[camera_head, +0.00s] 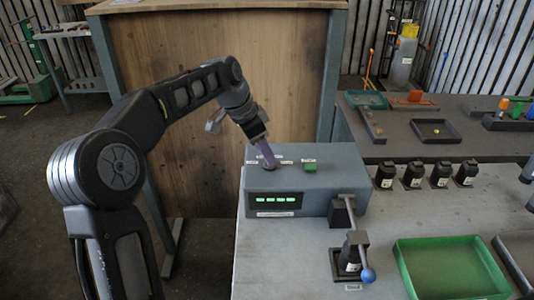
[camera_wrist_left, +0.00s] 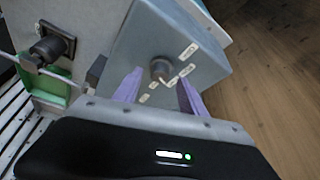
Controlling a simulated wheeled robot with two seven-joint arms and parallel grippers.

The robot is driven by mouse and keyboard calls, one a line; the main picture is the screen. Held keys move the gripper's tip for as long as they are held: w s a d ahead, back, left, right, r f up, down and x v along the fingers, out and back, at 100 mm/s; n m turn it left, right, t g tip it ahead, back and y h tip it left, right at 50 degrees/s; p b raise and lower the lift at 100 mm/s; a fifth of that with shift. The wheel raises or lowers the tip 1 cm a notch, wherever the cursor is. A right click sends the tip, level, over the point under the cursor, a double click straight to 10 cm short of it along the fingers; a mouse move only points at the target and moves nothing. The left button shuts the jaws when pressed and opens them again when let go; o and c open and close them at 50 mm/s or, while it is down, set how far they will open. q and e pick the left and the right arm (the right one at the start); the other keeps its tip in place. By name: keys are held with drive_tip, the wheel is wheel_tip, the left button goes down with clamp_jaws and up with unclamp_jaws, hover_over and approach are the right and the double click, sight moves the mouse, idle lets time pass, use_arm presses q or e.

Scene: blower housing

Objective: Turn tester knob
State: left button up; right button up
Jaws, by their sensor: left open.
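The tester (camera_head: 290,190) is a grey box on the near bench, with a lit green display on its front. Its knob (camera_wrist_left: 160,68) is a dark round knob on the top face, ringed by small white labels. In the head view the knob is mostly hidden by my left gripper (camera_head: 267,158), which points down onto the top from the upper left. In the wrist view my left gripper (camera_wrist_left: 159,90) is open, its purple fingers on either side of the knob with gaps visible. Whether the tips reach knob height is unclear. My right gripper is not clearly seen.
A green tray (camera_head: 450,268) and several black parts (camera_head: 413,175) are on the bench. A wooden panel (camera_head: 190,130) rises behind.

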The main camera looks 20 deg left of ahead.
use_arm(q)
drive_tip(key=shift+x, duration=1)
drive_tip(key=shift+c, duration=0.3)
clamp_jaws()
